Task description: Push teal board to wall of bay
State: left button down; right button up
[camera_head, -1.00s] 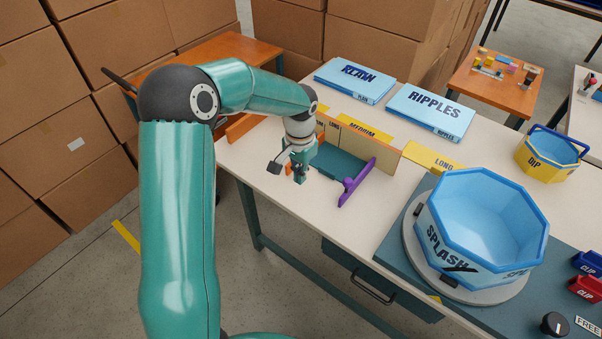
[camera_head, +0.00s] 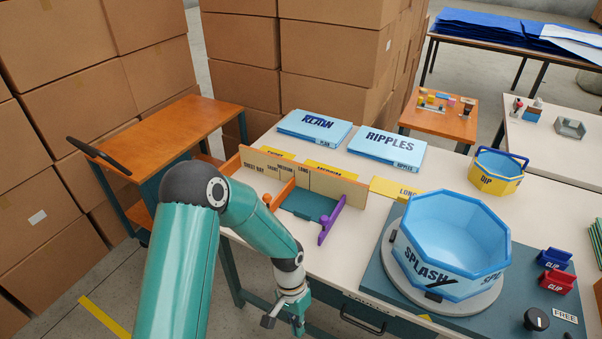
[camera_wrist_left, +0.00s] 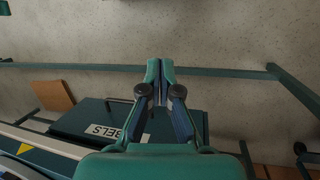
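The teal board (camera_head: 310,204) lies flat in the sheet bay, between an orange divider (camera_head: 284,194) on its left and a purple divider (camera_head: 331,222) on its right. The tan back wall (camera_head: 324,184) of the bay stands behind it; whether they touch I cannot tell. My left gripper (camera_head: 287,316) is off the front edge of the table, in front of the bay and apart from the board. In the left wrist view its fingers (camera_wrist_left: 160,70) are together and hold nothing. The board is not visible there. My right gripper is out of view.
The blue SPLASH basin (camera_head: 455,238) stands on a turntable to the right of the bay. Blue KLAW (camera_head: 314,126) and RIPPLES (camera_head: 388,147) packs lie behind it. A drawer (camera_head: 362,318) is below the table edge; the floor (camera_wrist_left: 220,35) is below the gripper.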

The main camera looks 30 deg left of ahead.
pick_arm(q)
jog(key=s+d+f+n+t+h, duration=0.1)
jog(key=s+d+f+n+t, duration=0.1)
jog(key=s+d+f, duration=0.4)
jog(key=shift+s+d+n+t, duration=0.45)
jog(key=shift+s+d, duration=0.55)
jog(key=shift+d, duration=0.4)
